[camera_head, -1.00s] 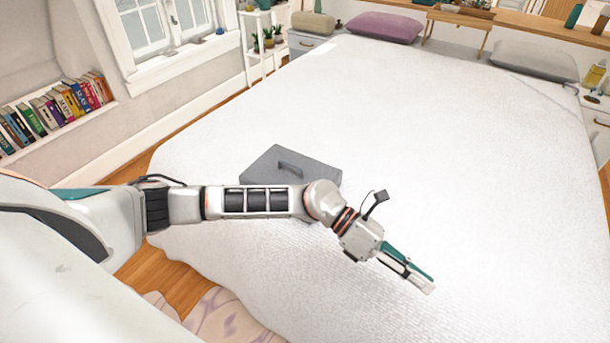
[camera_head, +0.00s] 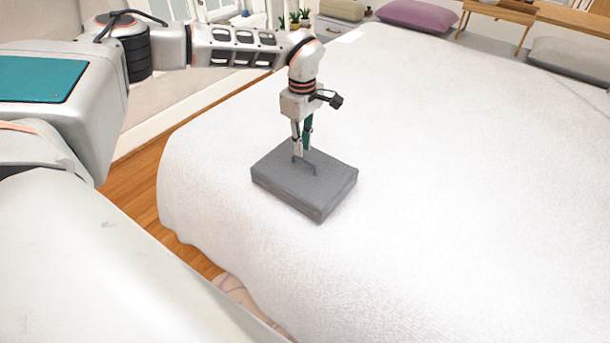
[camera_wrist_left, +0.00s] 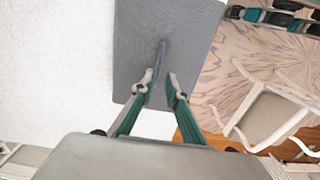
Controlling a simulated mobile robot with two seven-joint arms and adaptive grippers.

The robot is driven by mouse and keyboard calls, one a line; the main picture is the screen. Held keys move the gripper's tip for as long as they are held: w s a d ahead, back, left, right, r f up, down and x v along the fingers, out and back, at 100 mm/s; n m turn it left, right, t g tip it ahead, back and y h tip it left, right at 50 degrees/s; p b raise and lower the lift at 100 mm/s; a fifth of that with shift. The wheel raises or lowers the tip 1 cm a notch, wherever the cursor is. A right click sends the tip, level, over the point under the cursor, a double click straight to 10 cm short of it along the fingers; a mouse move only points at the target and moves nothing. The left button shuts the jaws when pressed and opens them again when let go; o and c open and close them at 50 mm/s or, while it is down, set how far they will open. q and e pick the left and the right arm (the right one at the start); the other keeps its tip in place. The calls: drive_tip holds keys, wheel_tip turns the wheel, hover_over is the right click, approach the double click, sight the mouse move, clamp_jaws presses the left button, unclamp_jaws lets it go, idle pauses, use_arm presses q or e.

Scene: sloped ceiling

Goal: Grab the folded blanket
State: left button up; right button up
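I cannot tell if a finger touches the handle. My right gripper is not in view.
The white bed (camera_head: 450,200) is clear around the blanket. A purple pillow (camera_head: 417,15) and a grey pillow (camera_head: 570,62) lie at its far end. In the left wrist view a white chair (camera_wrist_left: 262,115) stands on a patterned rug (camera_wrist_left: 232,70).

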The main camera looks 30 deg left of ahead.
sight(304, 160)
use_arm(q)
drive_tip(key=f, duration=0.6)
drive_tip(key=shift+w+d+f+b, duration=0.1)
drive_tip(key=shift+w+f+b, duration=0.1)
drive_tip(key=shift+b, duration=0.15)
clamp_jaws()
drive_tip(key=shift+r, duration=0.2)
